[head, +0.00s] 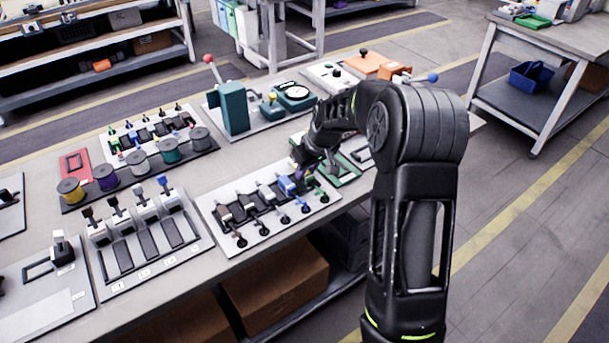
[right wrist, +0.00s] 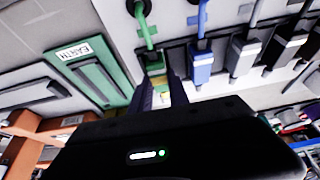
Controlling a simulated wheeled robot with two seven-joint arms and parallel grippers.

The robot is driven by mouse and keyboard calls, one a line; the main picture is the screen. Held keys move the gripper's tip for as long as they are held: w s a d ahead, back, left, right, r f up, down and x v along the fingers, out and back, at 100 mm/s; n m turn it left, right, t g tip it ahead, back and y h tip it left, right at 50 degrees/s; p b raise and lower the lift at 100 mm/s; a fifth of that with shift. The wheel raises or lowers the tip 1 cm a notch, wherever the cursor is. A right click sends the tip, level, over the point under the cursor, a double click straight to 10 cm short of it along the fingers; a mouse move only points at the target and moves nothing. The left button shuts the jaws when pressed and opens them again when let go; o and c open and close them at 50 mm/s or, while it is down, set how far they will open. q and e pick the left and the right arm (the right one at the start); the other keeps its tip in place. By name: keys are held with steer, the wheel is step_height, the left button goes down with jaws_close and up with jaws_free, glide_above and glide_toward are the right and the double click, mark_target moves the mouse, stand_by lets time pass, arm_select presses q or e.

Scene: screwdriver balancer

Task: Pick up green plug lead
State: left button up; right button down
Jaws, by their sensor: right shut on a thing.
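The green plug lead (right wrist: 152,62) shows in the right wrist view, its plug end between my right gripper's fingers (right wrist: 162,92). Its green cable runs away toward the top of that view. In the head view the green lead (head: 313,182) lies at the right end of a row of plug leads on a light board (head: 221,222). My right gripper (head: 299,164) comes down on it from behind and is shut on it; the fingertips are partly hidden there. A blue plug lead (right wrist: 201,68) sits beside the green one. My left gripper is not in view.
A green plate labelled EARTH (right wrist: 87,72) lies close beside the gripper. Black, grey and brown plug leads (head: 245,202) stand along the same board. Spools (head: 106,177), a teal press (head: 234,107) and a lever panel (head: 145,242) stand elsewhere on the table. The floor to the right is open.

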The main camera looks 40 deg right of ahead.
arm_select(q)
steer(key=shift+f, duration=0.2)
arm_select(e)
step_height(320, 180, up, 10)
stand_by(0.5)
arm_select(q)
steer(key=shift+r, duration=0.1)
arm_select(e)
steer(key=shift+r, duration=0.1)
stand_by(0.3)
